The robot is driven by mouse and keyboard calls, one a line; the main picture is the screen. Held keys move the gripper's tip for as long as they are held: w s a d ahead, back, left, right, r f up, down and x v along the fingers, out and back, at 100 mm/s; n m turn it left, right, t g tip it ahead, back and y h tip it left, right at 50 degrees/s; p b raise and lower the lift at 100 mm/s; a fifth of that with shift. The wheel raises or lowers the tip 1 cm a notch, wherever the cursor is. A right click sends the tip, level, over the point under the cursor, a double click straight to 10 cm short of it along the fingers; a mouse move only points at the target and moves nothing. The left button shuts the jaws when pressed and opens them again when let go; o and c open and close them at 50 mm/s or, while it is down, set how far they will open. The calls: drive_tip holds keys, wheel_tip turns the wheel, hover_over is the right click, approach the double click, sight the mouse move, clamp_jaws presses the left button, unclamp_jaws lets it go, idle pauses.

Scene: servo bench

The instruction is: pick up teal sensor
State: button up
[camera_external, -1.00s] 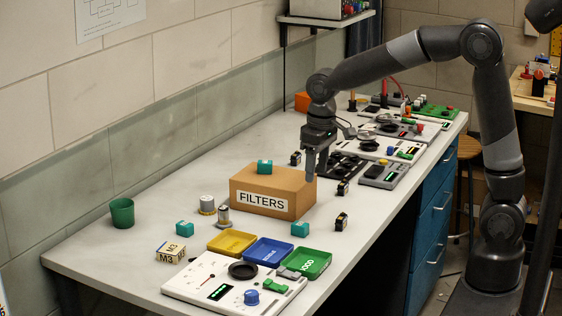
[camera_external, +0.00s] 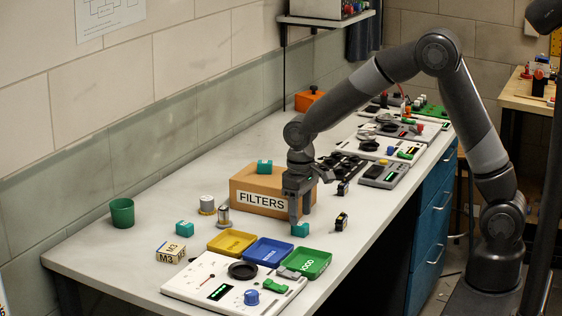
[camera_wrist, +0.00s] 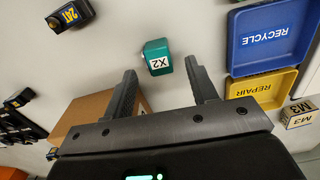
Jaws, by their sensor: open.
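Several teal sensors are in view. One (camera_external: 300,230) sits on the bench in front of the FILTERS box, and one labelled X2 shows in the wrist view (camera_wrist: 157,58). Another teal sensor (camera_external: 264,167) rests on top of the FILTERS box. A third (camera_external: 184,228) sits further left on the bench. My gripper (camera_external: 299,219) is open and points down just above the sensor in front of the box. In the wrist view, my gripper's fingers (camera_wrist: 166,80) are apart, with the X2 sensor beyond their tips, between them. Nothing is held.
The cardboard FILTERS box (camera_external: 240,201) stands close beside my gripper. Yellow (camera_external: 230,242), blue (camera_external: 268,251) and green (camera_external: 311,263) trays lie in front. A small black part (camera_external: 341,221) lies to the right. A green cup (camera_external: 122,212) stands at left.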

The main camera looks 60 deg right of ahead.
sight(300, 229)
drive_tip(key=shift+f, duration=1.45)
drive_tip(key=shift+c, duration=0.4)
drive_tip(key=c, duration=1)
drive_tip(key=shift+r, duration=0.15)
